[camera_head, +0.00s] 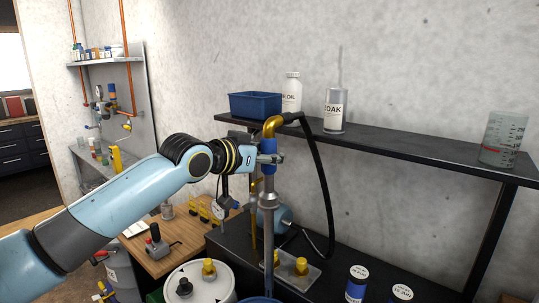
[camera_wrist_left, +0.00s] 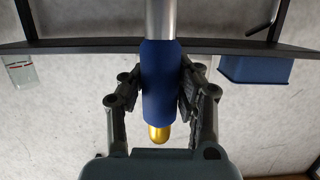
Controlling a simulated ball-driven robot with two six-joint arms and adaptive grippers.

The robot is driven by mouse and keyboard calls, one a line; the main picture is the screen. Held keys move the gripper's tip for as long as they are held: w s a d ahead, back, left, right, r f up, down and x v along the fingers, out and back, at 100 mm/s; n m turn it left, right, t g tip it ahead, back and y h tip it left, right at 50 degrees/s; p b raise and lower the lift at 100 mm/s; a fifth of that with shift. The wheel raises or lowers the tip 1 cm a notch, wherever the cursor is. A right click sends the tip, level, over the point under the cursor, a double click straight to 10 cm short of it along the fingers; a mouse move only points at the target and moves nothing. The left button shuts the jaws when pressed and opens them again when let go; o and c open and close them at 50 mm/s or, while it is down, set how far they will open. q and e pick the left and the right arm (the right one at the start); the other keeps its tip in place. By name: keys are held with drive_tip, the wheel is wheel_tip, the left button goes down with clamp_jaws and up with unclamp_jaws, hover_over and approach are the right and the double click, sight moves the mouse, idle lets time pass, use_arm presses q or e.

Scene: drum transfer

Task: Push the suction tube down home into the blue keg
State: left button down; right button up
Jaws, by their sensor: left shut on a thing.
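The suction tube (camera_head: 268,225) is a grey upright pipe with a blue sleeve, a brass elbow on top and a black hose (camera_head: 323,185) leading off it. My left gripper (camera_head: 270,158) is shut on the blue sleeve just below the elbow. In the left wrist view its fingers (camera_wrist_left: 160,95) flank the blue sleeve (camera_wrist_left: 158,75), with the brass end beyond. The tube's lower end runs down to the blue keg (camera_head: 258,300), of which only a sliver of the top shows at the bottom edge. How deep the tube sits is hidden. My right gripper is not in view.
A white drum (camera_head: 200,292) with yellow and black caps stands left of the tube. A dark shelf (camera_head: 400,150) behind carries a blue bin (camera_head: 255,105), bottles and a beaker (camera_head: 502,140). Small blue containers (camera_head: 357,285) stand at lower right. The hose loops right of the tube.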

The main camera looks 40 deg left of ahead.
sight(262, 203)
use_arm(q)
drive_tip(key=shift+f, duration=0.35)
drive_tip(key=shift+f+b, duration=0.35)
drive_tip(key=shift+b, duration=0.1)
wheel_tip(262, 203, down, 5)
drive_tip(key=b, duration=0.3)
drive_tip(key=shift+f, duration=0.2)
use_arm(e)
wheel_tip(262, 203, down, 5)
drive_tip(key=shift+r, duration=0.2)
use_arm(q)
drive_tip(key=shift+b, duration=0.3)
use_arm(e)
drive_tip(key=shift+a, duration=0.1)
use_arm(q)
drive_tip(key=shift+f, duration=0.3)
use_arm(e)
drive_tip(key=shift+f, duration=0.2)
use_arm(q)
drive_tip(key=shift+f+b, duration=1.5)
drive_tip(key=shift+f, duration=0.45)
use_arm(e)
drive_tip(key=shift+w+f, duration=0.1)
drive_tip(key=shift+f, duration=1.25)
use_arm(q)
drive_tip(key=shift+f, duration=0.1)
